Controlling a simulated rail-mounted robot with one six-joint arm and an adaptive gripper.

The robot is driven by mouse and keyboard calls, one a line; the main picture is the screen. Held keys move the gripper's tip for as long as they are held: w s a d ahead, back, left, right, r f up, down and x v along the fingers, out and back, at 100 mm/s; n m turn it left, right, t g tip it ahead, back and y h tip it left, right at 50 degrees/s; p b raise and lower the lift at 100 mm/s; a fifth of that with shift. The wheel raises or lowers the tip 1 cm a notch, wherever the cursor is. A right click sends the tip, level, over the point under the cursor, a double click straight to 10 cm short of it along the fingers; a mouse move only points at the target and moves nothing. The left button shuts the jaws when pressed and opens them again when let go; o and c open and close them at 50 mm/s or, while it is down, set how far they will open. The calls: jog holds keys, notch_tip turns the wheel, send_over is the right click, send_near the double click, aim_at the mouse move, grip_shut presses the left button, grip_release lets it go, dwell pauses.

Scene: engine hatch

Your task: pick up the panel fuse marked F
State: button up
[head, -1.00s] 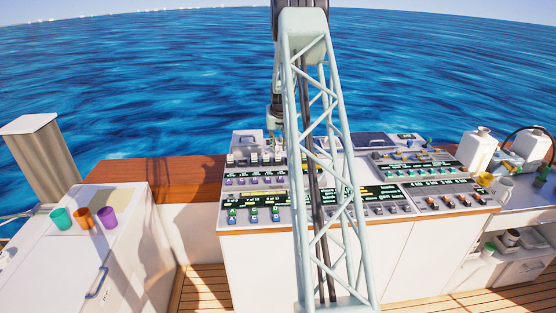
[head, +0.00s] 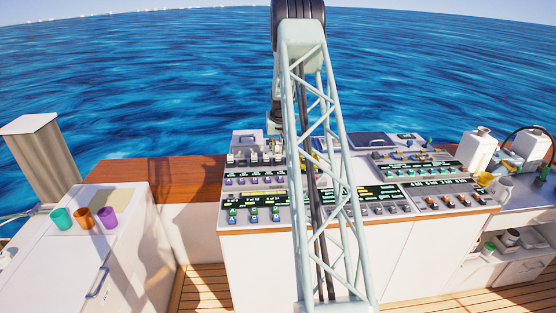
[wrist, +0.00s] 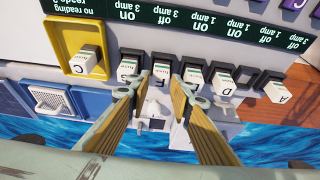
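Fuse C (wrist: 88,62) is in a yellow frame at the left. Fuse D (wrist: 222,81) and fuse A (wrist: 279,90) are to the right. One fuse (wrist: 161,71) lies between the fingertips of my gripper (wrist: 160,83); its letter cannot be read. I cannot tell which is marked F. My gripper is open, its fingers apart at either side of that fuse.
Dark green label strips (wrist: 190,24) run along the fuse row. In the head view, my lattice arm link hides part of the console (head: 258,225). Three cups, including an orange one (head: 83,217), stand on the left cabinet.

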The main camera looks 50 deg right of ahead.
aim_at(278, 153)
jog(key=shift+x, duration=2.25)
jog(key=shift+w+r, duration=0.1)
jog(key=shift+w, duration=0.05)
jog(key=shift+c, duration=0.5)
jog(key=c, duration=0.4)
jog(key=shift+r, duration=0.2)
jog(key=shift+r, duration=1.55)
jog(key=s+a, duration=0.3)
jog(key=a, duration=0.1)
jog(key=s+a+r+b, duration=0.1)
jog(key=s+a, duration=0.6)
jog(key=a, duration=0.1)
jog(key=shift+s+r, duration=0.25)
jog(key=shift+s, duration=0.1)
jog(key=shift+w+d, duration=0.15)
jog(key=shift+d, duration=0.05)
